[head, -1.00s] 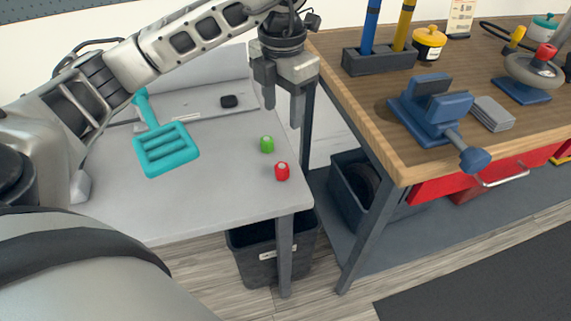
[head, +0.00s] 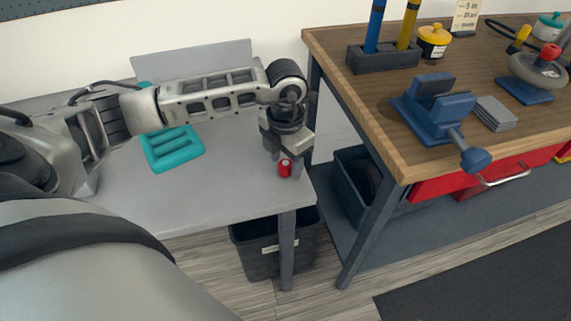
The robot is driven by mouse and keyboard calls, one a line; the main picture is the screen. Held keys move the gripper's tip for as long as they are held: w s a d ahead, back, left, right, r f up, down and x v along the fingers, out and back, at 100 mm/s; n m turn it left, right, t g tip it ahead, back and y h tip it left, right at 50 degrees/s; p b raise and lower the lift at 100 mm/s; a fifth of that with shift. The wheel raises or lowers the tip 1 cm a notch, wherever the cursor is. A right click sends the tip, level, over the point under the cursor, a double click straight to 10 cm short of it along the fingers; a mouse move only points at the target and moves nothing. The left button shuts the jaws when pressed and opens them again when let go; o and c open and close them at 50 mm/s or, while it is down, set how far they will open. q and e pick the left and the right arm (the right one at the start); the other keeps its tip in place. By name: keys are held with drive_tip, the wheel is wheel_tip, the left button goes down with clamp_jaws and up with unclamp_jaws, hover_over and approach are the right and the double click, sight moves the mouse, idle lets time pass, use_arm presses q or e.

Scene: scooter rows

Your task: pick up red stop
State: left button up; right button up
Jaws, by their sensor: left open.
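The red stop (head: 284,170), a small red cylinder with a pale spot on top, stands on the grey table (head: 215,205) near its right front corner. My left gripper (head: 287,164) points down at the red stop, with its fingers low and open. The red stop shows between or just in front of the fingers; I cannot tell whether either finger touches it. The green stop is hidden behind my left gripper and wrist. My right gripper is not in view.
The wooden workbench (head: 350,110) on the right carries a blue vise (head: 437,108) and a pen holder (head: 384,57). A dark bin (head: 262,258) stands under the table.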

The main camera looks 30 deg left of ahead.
use_arm(q)
drive_tip(key=shift+f, duration=0.15)
drive_tip(key=c, duration=1.1)
